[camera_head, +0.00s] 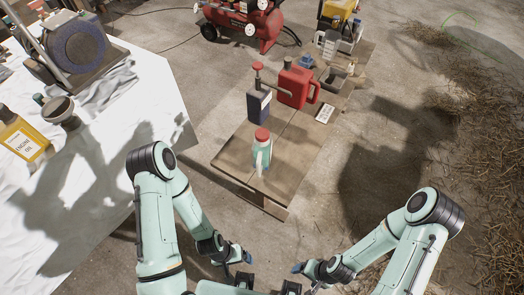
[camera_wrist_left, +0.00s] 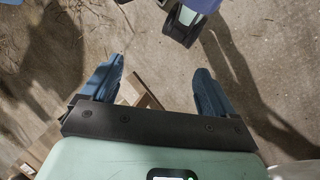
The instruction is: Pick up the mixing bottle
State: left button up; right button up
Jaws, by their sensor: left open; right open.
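The mixing bottle (camera_head: 263,157), pale green and white with a red cap, stands upright near the front end of a low wooden pallet-like platform (camera_head: 229,156) in the head view. My left gripper (camera_head: 243,257) is below and in front of the platform, apart from the bottle. In the left wrist view its two blue fingers (camera_wrist_left: 157,88) are spread with nothing between them. My right gripper (camera_head: 298,268) is low in the picture, to the right of the left one, and empty. The bottle is not clearly identifiable in the left wrist view.
A dark blue can (camera_head: 258,104) with a red top and a red jerrycan (camera_head: 296,87) stand behind the bottle. A white-covered table (camera_head: 95,200) with an engine oil bottle (camera_head: 22,137) is at left. A red compressor (camera_head: 245,22) is behind. Straw (camera_head: 490,130) lies on the right floor.

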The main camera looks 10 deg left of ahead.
aim_at(261, 152)
jog(key=i+l+u, duration=0.15)
jog(key=l, duration=0.15)
jog(key=i+l+u, duration=0.2)
jog(key=l+u, duration=0.15)
jog(key=l, duration=0.3)
jog(key=i+l+u, duration=0.2)
jog(key=l, duration=0.15)
